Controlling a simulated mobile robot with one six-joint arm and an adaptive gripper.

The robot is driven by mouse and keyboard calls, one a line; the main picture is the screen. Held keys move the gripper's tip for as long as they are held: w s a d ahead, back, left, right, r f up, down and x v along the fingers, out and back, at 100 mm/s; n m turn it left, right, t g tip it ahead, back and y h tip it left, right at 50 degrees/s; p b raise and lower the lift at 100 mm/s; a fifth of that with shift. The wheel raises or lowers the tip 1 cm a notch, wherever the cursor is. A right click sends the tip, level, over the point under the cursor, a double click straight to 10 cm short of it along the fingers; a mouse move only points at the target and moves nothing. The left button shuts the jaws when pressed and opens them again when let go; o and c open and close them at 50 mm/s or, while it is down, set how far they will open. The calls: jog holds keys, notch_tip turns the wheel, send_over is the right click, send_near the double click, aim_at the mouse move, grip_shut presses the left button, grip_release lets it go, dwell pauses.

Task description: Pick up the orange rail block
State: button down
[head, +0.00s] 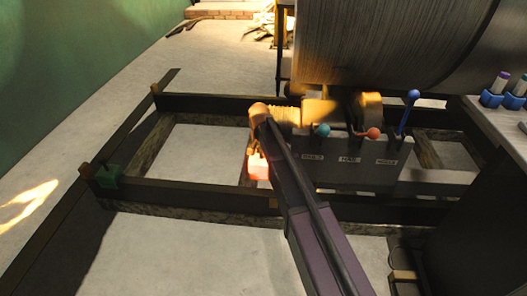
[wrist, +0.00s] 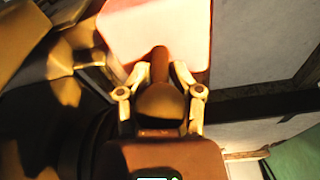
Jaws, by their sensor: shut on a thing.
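The orange rail block (head: 259,167) looks pale pink-orange under bright light and hangs at the lower end of my gripper (head: 255,150) in the head view. In the wrist view the block (wrist: 155,25) fills the top middle, with the two pale fingers of my gripper (wrist: 157,75) against its near side. My gripper is shut on it. In the head view the block shows in front of an opening of the dark rail frame (head: 190,193). I cannot tell its height over the frame. My arm covers part of the area to its right.
A large grey drum (head: 390,40) stands behind. A control box (head: 350,165) with coloured levers is right of the block. Pale floor (head: 180,255) lies open in front.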

jog(key=shift+r+p, duration=0.75)
jog(key=shift+r, duration=0.3)
jog(key=shift+r, duration=0.1)
dwell(0.8)
jog(key=shift+r+p, duration=0.5)
jog(key=shift+p, duration=0.05)
jog(key=shift+s, duration=0.2)
